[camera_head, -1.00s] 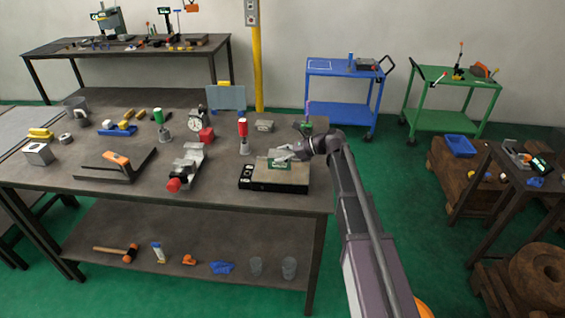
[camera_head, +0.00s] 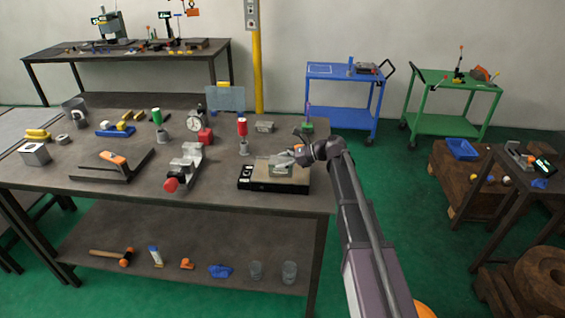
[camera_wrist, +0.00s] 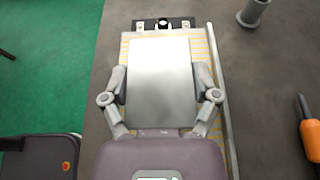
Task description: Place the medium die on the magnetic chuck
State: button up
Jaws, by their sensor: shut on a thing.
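The magnetic chuck (camera_head: 262,186) is a flat block with a black front, near the front right edge of the workbench. In the wrist view its yellow-striped top (camera_wrist: 128,85) shows around the die, with a black end strip above. The medium die (camera_wrist: 162,80), a plain grey steel block, lies over the chuck's top; it also shows in the head view (camera_head: 281,169). My gripper (camera_wrist: 161,97) is shut on the die, one finger against each side. I cannot tell whether the die touches the chuck; its underside is hidden.
A vise with a red knob (camera_head: 172,184) stands left of the chuck on the workbench (camera_head: 75,190). A red-topped tool (camera_head: 243,130) and a small grey block (camera_head: 264,126) stand behind it. A thin rail (camera_wrist: 222,100) runs along the chuck's right side in the wrist view.

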jog(key=o, duration=1.2)
jog(key=shift+f, duration=0.1)
jog(key=shift+c, duration=0.2)
jog(key=shift+d+r, duration=0.25)
jog(key=shift+r, duration=0.05)
jog(key=p+v, duration=0.4)
jog(key=v, duration=0.7)
jog(key=shift+d+p, duration=0.2)
jog(key=shift+p, duration=0.1)
jog(key=shift+s, duration=0.1)
